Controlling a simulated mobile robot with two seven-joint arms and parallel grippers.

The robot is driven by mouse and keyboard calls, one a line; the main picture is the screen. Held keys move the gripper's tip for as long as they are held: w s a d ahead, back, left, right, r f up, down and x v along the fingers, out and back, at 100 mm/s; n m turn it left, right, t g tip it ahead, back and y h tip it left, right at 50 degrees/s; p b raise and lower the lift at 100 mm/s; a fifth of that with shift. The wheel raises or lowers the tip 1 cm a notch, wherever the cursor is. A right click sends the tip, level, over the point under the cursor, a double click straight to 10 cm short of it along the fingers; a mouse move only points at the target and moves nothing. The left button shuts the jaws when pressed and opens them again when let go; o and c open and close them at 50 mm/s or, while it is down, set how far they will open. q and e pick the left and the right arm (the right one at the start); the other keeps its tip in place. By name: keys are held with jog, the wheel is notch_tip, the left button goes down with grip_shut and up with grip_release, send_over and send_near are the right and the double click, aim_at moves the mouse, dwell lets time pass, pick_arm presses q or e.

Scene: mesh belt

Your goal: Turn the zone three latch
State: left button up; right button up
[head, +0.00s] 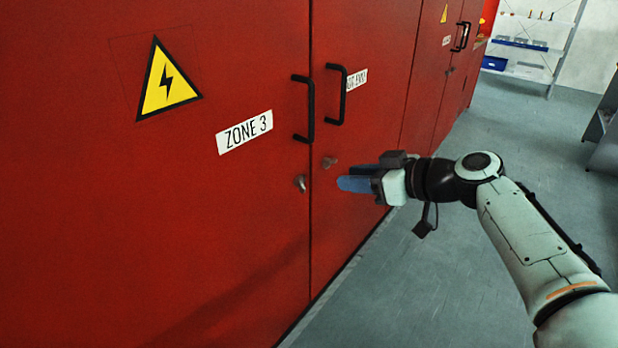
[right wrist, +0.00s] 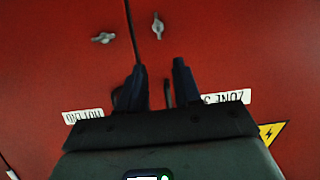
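The zone three latch (head: 301,183) is a small metal turn latch on the red door marked ZONE 3, left of the door seam. It stands roughly upright; in the right wrist view the latch (right wrist: 157,26) is also upright, and that picture is upside down. My right gripper (head: 345,184) is to the right of the latch in the head view, apart from it. In the right wrist view my right gripper's fingers (right wrist: 159,84) are spread with a gap and nothing held between them. My left gripper is not in view.
A second latch (head: 329,162), turned roughly sideways, sits on the neighbouring door. Two black bar handles (head: 304,108) (head: 337,94) stick out above the latches. A ZONE 3 label (head: 244,132) and a yellow warning sign (head: 167,80) mark the left door. The grey floor (head: 470,260) is open at right.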

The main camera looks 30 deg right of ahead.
aim_at(305, 177)
jog(key=p+x, duration=0.1)
jog(key=x, duration=1.1)
jog(key=shift+s+d+f, duration=0.1)
jog(key=shift+d+f, duration=0.05)
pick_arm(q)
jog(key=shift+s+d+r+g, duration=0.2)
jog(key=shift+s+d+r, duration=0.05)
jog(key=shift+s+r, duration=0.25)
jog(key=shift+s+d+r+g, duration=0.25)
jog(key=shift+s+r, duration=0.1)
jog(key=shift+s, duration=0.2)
pick_arm(e)
grip_shut()
